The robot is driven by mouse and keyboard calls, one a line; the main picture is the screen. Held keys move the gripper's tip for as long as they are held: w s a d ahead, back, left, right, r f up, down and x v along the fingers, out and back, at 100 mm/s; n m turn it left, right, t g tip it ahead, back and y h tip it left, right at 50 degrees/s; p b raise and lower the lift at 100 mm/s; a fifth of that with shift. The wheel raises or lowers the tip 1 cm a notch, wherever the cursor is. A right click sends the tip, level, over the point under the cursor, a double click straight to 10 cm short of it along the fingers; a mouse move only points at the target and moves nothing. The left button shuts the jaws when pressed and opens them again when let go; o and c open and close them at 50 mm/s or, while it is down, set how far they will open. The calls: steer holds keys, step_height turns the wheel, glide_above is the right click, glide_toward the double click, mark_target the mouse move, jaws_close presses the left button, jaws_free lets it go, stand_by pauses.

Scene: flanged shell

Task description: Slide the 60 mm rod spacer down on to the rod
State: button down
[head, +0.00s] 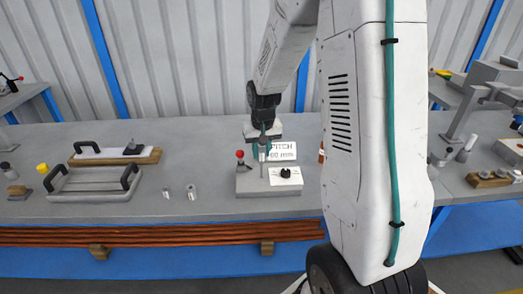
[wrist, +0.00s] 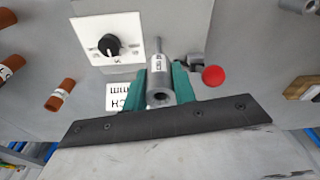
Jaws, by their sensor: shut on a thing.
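The spacer (wrist: 161,82) is a short grey tube with small lettering, held between the green jaw pads of my gripper (wrist: 160,84). Its near end shows a dark hole. The thin grey rod (wrist: 158,46) shows beyond its far end, roughly in line with it. In the head view the rod (head: 262,172) stands upright on a grey base block (head: 268,193), with my gripper (head: 262,146) at its top and the spacer (head: 262,154) just about there. I cannot tell whether the rod's tip is inside the spacer.
A black knob on a white plate (head: 286,178) and a red knob (head: 240,154) flank the rod, with a white pitch sign (head: 282,151) behind. Two small grey cylinders (head: 191,192) stand to the left on the bench. A tray with black handles (head: 94,182) lies farther left.

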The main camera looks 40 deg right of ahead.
mark_target(261, 175)
steer(key=shift+f, duration=3.95)
steer(key=c, duration=1.1)
jaws_free()
steer(key=shift+o, duration=0.2)
steer(key=r, duration=0.5)
steer(key=s+r, duration=0.1)
steer(key=r, duration=0.1)
steer(key=shift+a+r, duration=0.15)
steer(key=shift+r, duration=0.25)
